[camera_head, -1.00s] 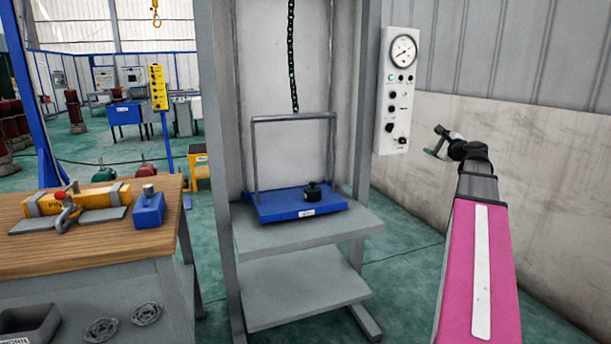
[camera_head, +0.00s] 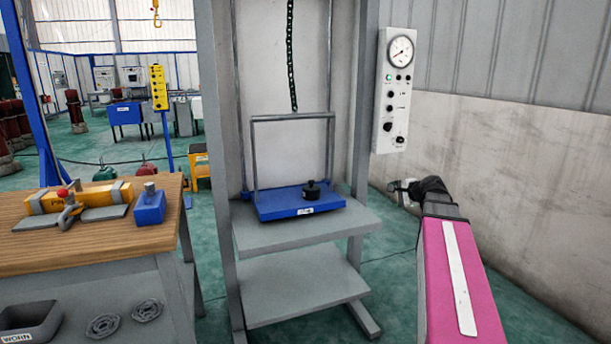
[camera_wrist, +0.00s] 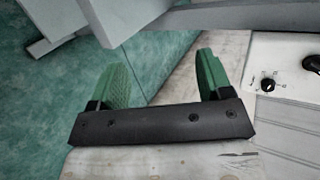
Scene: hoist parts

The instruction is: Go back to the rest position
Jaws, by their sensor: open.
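My gripper (camera_head: 402,193) is at the end of my pink arm, right of the grey stand and below the gauge panel in the head view. In the wrist view its two green fingers (camera_wrist: 165,80) are wide apart with nothing between them. The gauge panel (camera_head: 396,90) hangs at the stand's right post; its lower end with a black knob (camera_wrist: 268,85) shows at the right of the wrist view. On the stand's shelf (camera_head: 300,232) sits a blue tray (camera_head: 280,203) with a wire frame and a black weight (camera_head: 312,190). A chain (camera_head: 291,60) hangs down to the frame.
A wooden bench (camera_head: 90,245) at the left holds a yellow fixture (camera_head: 80,197) and a blue block (camera_head: 149,206). A bin marked WORN (camera_head: 28,325) and two round parts lie below. The wall (camera_head: 520,160) is at the right. Green floor is open between stand and arm.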

